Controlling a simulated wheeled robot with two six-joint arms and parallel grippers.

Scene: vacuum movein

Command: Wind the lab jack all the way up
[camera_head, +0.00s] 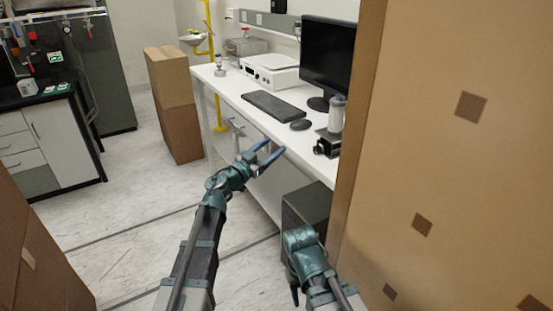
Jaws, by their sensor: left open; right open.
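A small black device that looks like the lab jack (326,146) stands on the white bench at its near right end, close to the front edge. A clear, pale-topped cylindrical container (337,113) stands on or just behind it; I cannot tell which. The jack is small in view, so its height and knob are unclear. My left gripper (271,149) is open and empty, in front of the bench edge and left of the jack. My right gripper (295,292) is lower, pointing down, open, well below the jack; its fingers are partly hidden.
The white bench (232,87) holds a mouse (300,125), keyboard (273,106), monitor (327,55) and white instrument (270,70). A large cardboard box (440,150) fills the right, close to the jack. A dark cabinet (306,207) sits under the bench.

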